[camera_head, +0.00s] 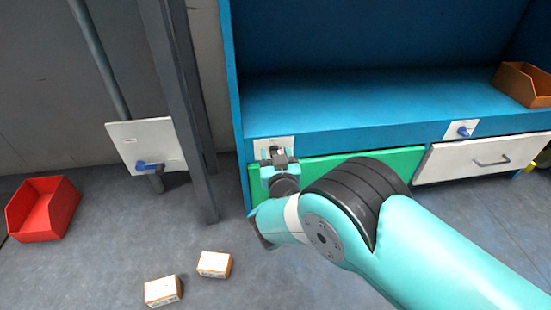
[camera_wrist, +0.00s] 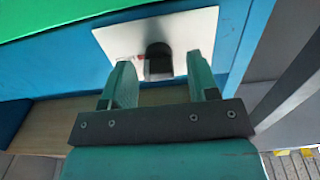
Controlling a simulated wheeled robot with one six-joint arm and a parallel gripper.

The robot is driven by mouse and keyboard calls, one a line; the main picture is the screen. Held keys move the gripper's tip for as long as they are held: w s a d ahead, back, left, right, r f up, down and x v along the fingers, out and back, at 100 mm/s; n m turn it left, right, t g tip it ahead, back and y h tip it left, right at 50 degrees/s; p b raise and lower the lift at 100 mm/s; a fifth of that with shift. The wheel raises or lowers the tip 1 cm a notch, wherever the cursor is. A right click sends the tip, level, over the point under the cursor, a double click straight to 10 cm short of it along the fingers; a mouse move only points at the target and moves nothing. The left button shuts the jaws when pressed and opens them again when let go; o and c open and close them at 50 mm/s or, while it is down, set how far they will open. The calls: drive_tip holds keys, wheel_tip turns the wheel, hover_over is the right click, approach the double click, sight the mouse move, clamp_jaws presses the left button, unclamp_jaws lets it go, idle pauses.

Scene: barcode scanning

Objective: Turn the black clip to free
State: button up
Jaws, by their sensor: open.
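The black clip (camera_wrist: 158,62) is mounted on a white plate (camera_wrist: 110,38) on the blue bench front. In the wrist view it stands between and just beyond the fingertips of my gripper (camera_wrist: 160,72), which is open and empty. A small red mark shows on the plate beside the clip. In the head view the white plate (camera_head: 262,148) is at the left end of the bench edge, and my gripper (camera_head: 279,156) is right in front of it, covering part of the clip. I cannot tell whether the fingers touch the clip.
A blue clip (camera_head: 463,131) is on another plate at right. A blue lever (camera_head: 150,166) is on a left panel. A red bin (camera_head: 42,210) and two boxes (camera_head: 214,264) stand on the floor.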

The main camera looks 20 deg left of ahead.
drive_tip(key=c, duration=0.9)
drive_tip(key=shift+n, duration=0.3)
drive_tip(key=n, duration=0.5)
drive_tip(key=n+p, duration=0.1)
drive_tip(key=n, duration=1.1)
drive_tip(key=shift+s+a+f, duration=0.15)
drive_tip(key=shift+f, duration=0.15)
drive_tip(key=shift+n, duration=0.3)
